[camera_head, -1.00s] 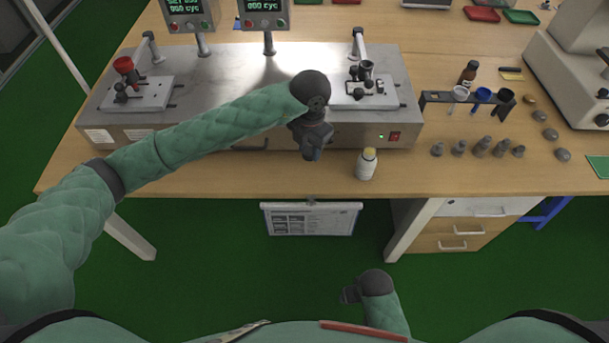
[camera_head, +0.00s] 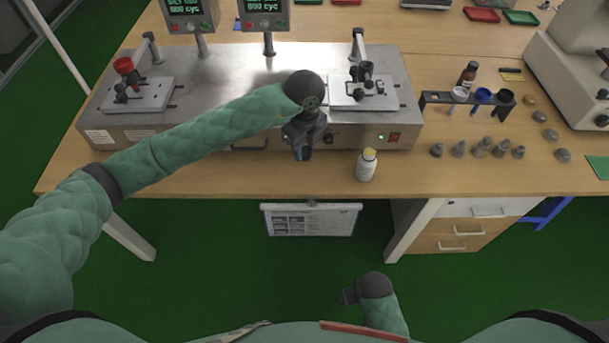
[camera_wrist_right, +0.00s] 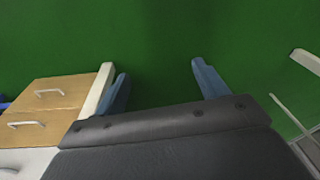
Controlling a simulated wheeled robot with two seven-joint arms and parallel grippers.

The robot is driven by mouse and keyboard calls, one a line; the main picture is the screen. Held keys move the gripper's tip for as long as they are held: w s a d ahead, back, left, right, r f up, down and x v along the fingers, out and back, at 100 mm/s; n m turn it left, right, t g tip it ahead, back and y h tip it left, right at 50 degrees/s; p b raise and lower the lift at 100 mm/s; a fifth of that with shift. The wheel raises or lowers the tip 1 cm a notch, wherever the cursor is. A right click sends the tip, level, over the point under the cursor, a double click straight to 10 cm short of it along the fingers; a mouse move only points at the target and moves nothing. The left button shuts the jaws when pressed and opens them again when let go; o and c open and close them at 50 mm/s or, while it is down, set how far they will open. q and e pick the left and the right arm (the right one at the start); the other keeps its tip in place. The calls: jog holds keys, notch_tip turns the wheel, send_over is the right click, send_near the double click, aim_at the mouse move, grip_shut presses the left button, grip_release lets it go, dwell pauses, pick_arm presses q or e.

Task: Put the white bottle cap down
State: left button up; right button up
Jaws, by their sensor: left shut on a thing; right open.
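My left gripper (camera_head: 303,152) points down over the front strip of the table, in front of the steel test machine and to the left of the white bottle. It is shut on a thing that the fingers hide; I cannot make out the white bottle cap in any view. The white bottle (camera_head: 366,168) stands upright near the table's front edge, with a yellowish top showing. My right gripper (camera_head: 348,296) is low in front of the table, above the green floor. In the right wrist view its two blue fingers (camera_wrist_right: 160,88) are apart with nothing between them.
The steel test machine (camera_head: 240,85) fills the table's back left. A dark rack with small cups (camera_head: 467,99), a brown bottle (camera_head: 468,74) and several grey weights (camera_head: 482,147) stand to the right.

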pick_arm(q)
jog(key=p, duration=0.2)
send_over(304, 176)
notch_tip(304, 176, down, 6)
jog(key=shift+s+r, duration=0.1)
jog(key=shift+r, duration=0.05)
notch_tip(304, 176, down, 3)
jog(key=shift+f+p, duration=0.15)
jog(key=shift+p, duration=0.45)
jog(key=shift+f, duration=0.45)
pick_arm(e)
notch_tip(304, 176, down, 12)
jog(key=s+d, duration=0.2)
jog(key=s, duration=0.1)
jog(key=shift+f, duration=0.25)
pick_arm(q)
jog(key=shift+f, duration=0.1)
pick_arm(e)
jog(key=shift+w+a+r, duration=0.1)
jog(key=shift+r, duration=0.05)
pick_arm(q)
jog(key=o, duration=1.1)
pick_arm(e)
jog(key=shift+r, duration=0.1)
